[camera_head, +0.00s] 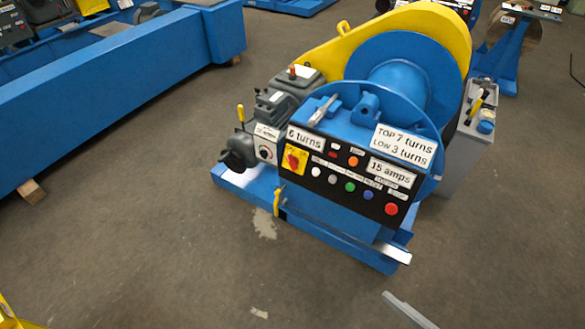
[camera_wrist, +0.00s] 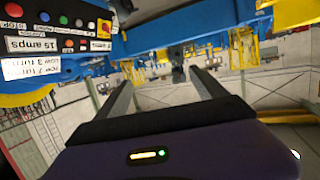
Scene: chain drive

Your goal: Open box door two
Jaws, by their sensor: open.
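A black control box (camera_head: 350,175) with colored buttons, a yellow-and-red switch and white labels is on the front of a blue and yellow winch machine (camera_head: 385,75). Its panel also shows upside down at the upper left of the wrist view (camera_wrist: 62,28). I cannot make out which part is door two, and no open door shows. My gripper (camera_wrist: 160,75) is open, with nothing between its two dark fingers. The panel is off to the left of the fingers in the wrist view, apart from them.
A long blue beam (camera_head: 110,95) lies at the left. A grey cabinet (camera_head: 465,160) with tools on top stands behind the machine's right side. A grey bar (camera_head: 408,310) shows at the bottom edge. The concrete floor in front and at left is mostly clear.

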